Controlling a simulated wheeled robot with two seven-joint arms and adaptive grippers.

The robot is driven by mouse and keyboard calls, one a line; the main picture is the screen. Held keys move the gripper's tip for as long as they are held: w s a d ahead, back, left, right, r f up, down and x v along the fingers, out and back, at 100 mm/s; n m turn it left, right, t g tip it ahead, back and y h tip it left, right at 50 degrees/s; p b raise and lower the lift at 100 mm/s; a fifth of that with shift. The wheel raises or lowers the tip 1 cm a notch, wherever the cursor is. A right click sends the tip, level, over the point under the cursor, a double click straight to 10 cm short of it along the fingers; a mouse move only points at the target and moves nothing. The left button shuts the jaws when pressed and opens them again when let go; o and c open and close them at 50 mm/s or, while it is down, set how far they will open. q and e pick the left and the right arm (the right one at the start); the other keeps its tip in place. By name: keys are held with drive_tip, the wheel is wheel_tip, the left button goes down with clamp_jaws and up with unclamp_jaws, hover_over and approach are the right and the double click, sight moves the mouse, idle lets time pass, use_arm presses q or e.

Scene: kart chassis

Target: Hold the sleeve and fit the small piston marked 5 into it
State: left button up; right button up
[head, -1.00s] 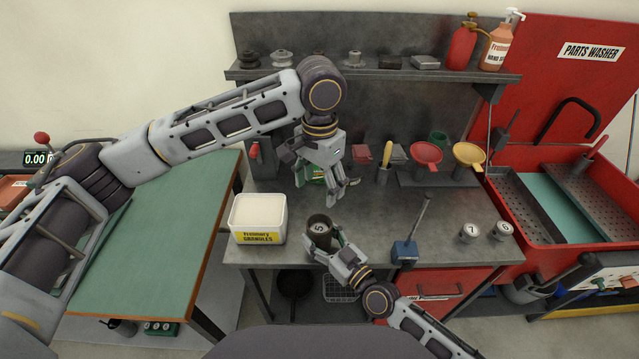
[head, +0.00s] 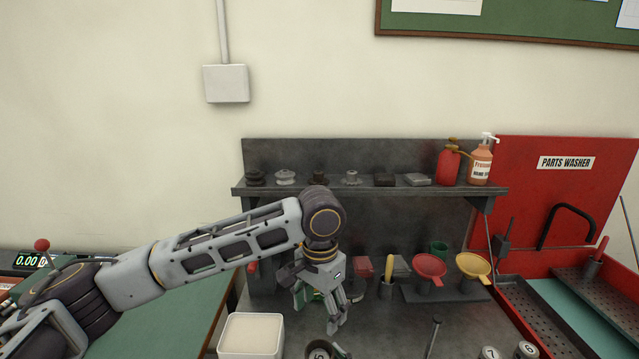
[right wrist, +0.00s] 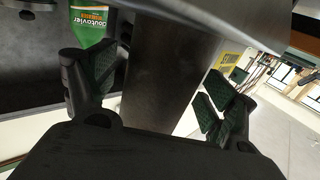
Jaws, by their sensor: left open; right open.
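The dark sleeve (head: 341,350) is cut off by the bottom edge of the head view. The pale top of the small piston marked 5 (head: 319,354) shows within the sleeve's mouth; how deep it sits is hidden. My left gripper (head: 328,312) is open and empty, pointing down above and behind the sleeve. My right gripper (right wrist: 160,90) shows only in the right wrist view.
A white granules tub (head: 250,338) stands left of the sleeve. Pistons marked 7 (head: 489,353) and 6 (head: 526,350) stand at the right. Red (head: 429,268) and yellow (head: 472,267) funnels stand behind. A shelf (head: 370,190) overhangs the bench.

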drive_tip(key=v, duration=1.2)
idle(0.6)
idle(0.5)
